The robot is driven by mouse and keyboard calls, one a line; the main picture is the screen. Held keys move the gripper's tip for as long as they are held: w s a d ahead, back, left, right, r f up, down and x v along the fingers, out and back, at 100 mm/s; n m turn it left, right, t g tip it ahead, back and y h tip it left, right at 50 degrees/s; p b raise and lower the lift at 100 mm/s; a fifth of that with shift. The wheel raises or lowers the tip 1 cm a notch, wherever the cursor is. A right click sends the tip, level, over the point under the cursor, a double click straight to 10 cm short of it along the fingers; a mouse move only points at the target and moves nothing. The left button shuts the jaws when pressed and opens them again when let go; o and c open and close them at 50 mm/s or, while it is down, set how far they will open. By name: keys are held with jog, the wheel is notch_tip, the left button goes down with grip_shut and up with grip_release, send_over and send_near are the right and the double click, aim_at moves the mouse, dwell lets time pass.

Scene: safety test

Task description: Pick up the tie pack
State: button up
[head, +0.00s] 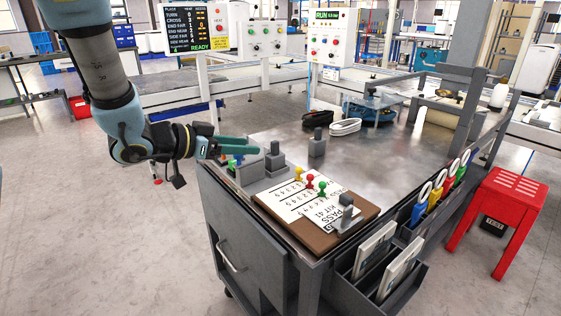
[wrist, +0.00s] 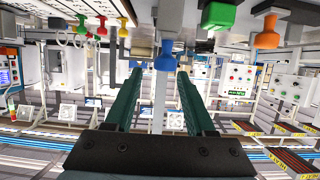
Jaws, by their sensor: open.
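My gripper (head: 254,146) is open at the left end of the metal-topped cart (head: 275,140). In the wrist view, the two green fingers (wrist: 160,75) are spread apart with nothing clamped. A blue-topped peg (wrist: 166,56) shows just beyond and between them. No item carries a readable tie pack label. A black looped bundle (head: 317,118) and a white looped bundle (head: 345,126) lie side by side at the back of the cart top, either of which may be the tie pack. Both are apart from my gripper, to its right and farther back.
Grey blocks with upright posts (head: 274,158) stand close by the gripper. A brown board (head: 315,226) with a printed sheet and coloured pegs lies at the cart's front. Another grey post (head: 317,143) stands before the bundles. A red stool (head: 497,210) is at right.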

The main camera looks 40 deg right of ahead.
aim_at(272, 144)
jog(key=x, duration=0.4)
jog(key=shift+d+f, duration=0.15)
jog(key=shift+d, duration=0.15)
jog(key=shift+r+x, duration=0.15)
jog(key=shift+x, duration=1.2)
jog(key=shift+r+x, duration=0.1)
jog(key=shift+x, duration=1.3)
jog(key=shift+w+d, duration=0.1)
jog(key=shift+w, duration=0.05)
grip_shut()
